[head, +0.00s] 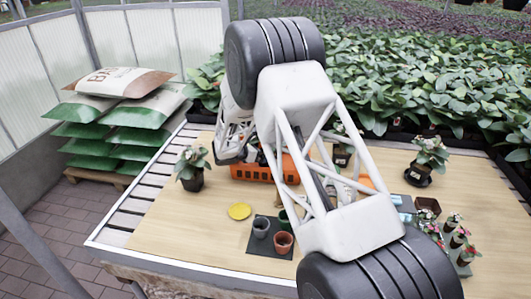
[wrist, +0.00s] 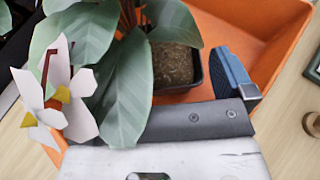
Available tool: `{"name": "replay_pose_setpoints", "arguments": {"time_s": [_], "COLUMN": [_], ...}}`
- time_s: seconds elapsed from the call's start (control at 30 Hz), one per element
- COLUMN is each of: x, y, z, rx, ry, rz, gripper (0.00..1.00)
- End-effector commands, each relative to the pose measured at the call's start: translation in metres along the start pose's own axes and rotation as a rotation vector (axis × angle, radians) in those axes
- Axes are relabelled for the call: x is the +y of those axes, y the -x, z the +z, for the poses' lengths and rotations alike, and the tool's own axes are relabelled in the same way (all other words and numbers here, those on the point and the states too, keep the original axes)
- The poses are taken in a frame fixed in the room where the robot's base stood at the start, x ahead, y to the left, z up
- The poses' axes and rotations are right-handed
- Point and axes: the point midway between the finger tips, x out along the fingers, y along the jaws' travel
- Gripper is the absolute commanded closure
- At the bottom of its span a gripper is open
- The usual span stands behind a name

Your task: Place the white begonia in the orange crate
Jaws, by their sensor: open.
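The orange crate (head: 250,172) stands mid-table in the head view, partly hidden by my arm. In the wrist view its orange wall (wrist: 285,35) runs along the right. The white begonia (wrist: 122,95) has big green leaves, white flowers at left and a dark pot with brown soil. Its pot appears inside the crate, over the orange floor; whether it rests there is unclear. My gripper (wrist: 170,80) is open at the plant. One finger is beside the pot on the right, apparently apart from it; the other is hidden by leaves.
A potted plant (head: 192,172) stands left of the crate, and another (head: 431,155) at right. A yellow dish (head: 239,211) and a dark mat (head: 262,249) with small pots lie in front. Small flowering plants (head: 464,248) stand at front right. The left front of the table is clear.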

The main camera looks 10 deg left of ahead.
Motion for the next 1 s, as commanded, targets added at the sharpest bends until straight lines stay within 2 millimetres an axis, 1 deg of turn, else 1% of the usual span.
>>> {"name": "replay_pose_setpoints", "arguments": {"time_s": [0.03,0.3,0.5,0.7,1.0], "x": [0.0,0.0,0.0,0.0,0.0], "y": [0.009,0.053,0.076,0.086,0.087], "z": [0.0,-0.001,-0.001,-0.001,-0.001], "rx": [-0.001,0.0,-0.001,0.0,0.0], "ry": [0.001,0.001,0.001,0.001,0.001], "rz": [0.002,0.002,0.001,0.0,-0.001], "gripper": [0.0,0.0,0.0,0.0,0.0]}}
